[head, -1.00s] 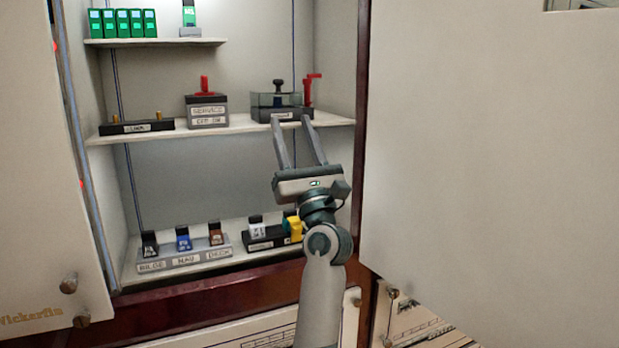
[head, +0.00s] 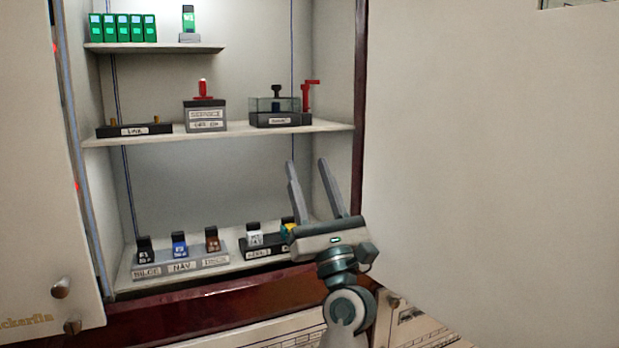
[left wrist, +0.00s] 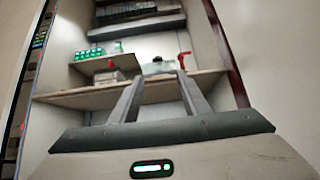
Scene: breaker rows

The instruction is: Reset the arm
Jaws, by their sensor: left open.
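My left gripper (head: 307,175) is open and empty, with its fingers pointing up in front of the open cabinet. In the left wrist view its two fingers (left wrist: 160,90) stand apart with nothing between them. It is in front of the bottom shelf's right end, below the middle shelf and clear of the switches. It partly hides a yellow part (head: 288,230) on the bottom shelf. My right gripper is not seen.
The middle shelf (head: 240,133) holds a red-handled service switch (head: 203,108), a clear-covered block with a red lever (head: 307,95) and a low black block (head: 135,130). Several breakers stand on the bottom shelf (head: 200,275). Green modules (head: 122,28) sit above. Open doors flank the cabinet.

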